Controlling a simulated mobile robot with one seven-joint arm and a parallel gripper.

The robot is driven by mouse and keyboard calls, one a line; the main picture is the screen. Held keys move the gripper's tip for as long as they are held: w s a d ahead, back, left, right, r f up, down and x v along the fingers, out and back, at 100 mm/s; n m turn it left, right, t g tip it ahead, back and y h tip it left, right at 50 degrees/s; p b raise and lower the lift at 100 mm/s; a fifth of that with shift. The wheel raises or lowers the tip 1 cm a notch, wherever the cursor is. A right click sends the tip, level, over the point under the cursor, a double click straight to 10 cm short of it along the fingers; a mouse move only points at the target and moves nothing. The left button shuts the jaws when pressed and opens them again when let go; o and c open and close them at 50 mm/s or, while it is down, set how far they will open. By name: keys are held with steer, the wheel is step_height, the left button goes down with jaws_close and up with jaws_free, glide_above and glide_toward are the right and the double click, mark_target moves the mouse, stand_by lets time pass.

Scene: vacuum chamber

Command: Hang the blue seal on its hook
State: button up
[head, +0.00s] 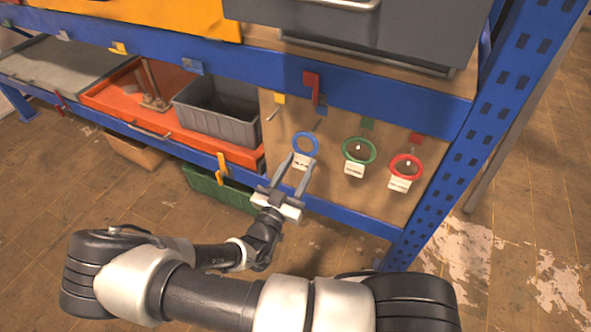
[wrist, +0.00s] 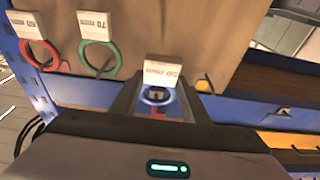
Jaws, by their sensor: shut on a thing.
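The blue seal (head: 306,145) is a blue ring with a white tag (head: 301,162). My gripper (head: 300,167) is shut on it, with its fingers at either side of the tag. The wrist view also shows the tag (wrist: 162,72) between my fingers, with the blue ring (wrist: 157,96) partly hidden. In the head view, the blue-marked hook (head: 318,125) juts from the board just above and right of the ring, below a blue square (head: 319,109). The ring appears to be off this hook; its depth from the board is hard to judge.
A green ring (head: 359,151) and a red ring (head: 406,166) hang on hooks to the right. A yellow-marked hook (head: 272,113) at the left is bare. A red clip (head: 311,84) sits on the blue beam above. A grey bin (head: 216,125) stands left of the board.

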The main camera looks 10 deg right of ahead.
mark_target(302, 163)
steer(key=shift+w+d+f, duration=0.1)
steer(key=shift+w+d, duration=0.45)
steer(key=shift+w, duration=0.2)
steer(key=shift+w+d, duration=0.5)
steer(key=shift+w, duration=0.2)
steer(key=shift+w+d+f+b, duration=0.45)
steer(key=shift+w+f+b, duration=0.05)
steer(key=shift+w+b, duration=0.2)
steer(key=o, duration=1.1)
steer(key=v, duration=1.7)
steer(key=shift+s+a, duration=0.2)
steer(key=shift+s, duration=0.05)
